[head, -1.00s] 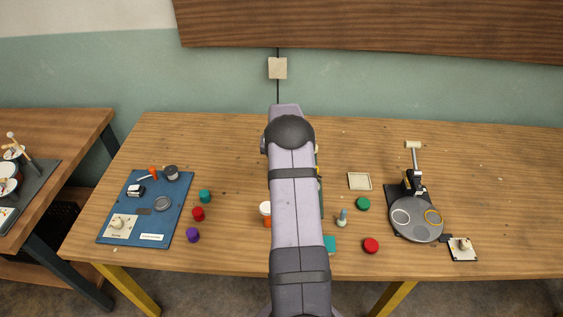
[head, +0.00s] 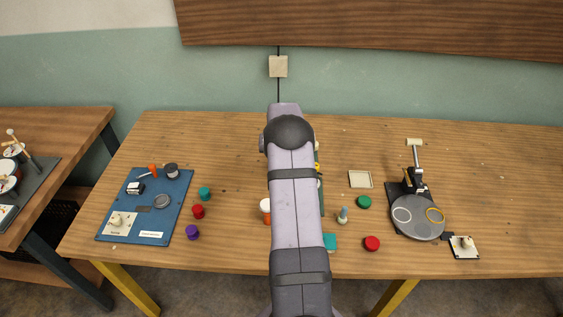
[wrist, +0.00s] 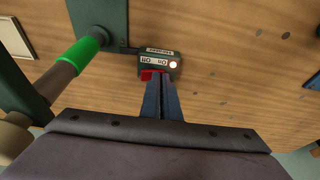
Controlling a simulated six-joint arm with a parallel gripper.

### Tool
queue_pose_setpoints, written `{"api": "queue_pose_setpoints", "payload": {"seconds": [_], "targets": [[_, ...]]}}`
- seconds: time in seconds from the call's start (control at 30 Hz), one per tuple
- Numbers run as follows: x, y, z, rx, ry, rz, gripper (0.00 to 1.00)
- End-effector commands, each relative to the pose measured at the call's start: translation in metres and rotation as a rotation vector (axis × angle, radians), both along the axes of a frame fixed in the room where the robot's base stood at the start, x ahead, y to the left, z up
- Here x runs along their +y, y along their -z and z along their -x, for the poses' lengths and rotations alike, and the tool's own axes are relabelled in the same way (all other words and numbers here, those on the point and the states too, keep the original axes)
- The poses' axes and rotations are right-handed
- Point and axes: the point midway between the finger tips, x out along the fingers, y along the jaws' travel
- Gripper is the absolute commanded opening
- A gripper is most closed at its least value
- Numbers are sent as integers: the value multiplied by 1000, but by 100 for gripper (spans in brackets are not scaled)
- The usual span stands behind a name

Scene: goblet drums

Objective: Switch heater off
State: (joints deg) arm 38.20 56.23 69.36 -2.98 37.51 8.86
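The heater switch box (wrist: 160,60) is a small dark box with a white On/Off label, seen upside down in the wrist view. A red switch lever (wrist: 147,75) sticks out at its near side, towards the left. A small round light (wrist: 173,65) on the box looks lit. My gripper (wrist: 161,74) has its two fingers together, with nothing seen between them. Its tips are right beside the red lever; I cannot tell whether they touch it. In the head view my arm hides the gripper and the switch box.
In the wrist view a dark green panel (wrist: 98,15) and a green-collared handle (wrist: 82,50) lie left of the box. In the head view a blue board (head: 177,205) stands left and a grey round-plate device (head: 417,231) right. Several coloured pieces lie between them.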

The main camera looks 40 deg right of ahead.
Motion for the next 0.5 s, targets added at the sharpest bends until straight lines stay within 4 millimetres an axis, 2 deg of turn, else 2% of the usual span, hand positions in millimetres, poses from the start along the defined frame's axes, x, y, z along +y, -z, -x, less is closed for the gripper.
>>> {"api": "queue_pose_setpoints", "payload": {"seconds": [0.03, 0.5], "targets": [[4, 10, 5, 13, 1, -14, 0], [-8, 8, 18, 20, 1, -13, 0]]}}
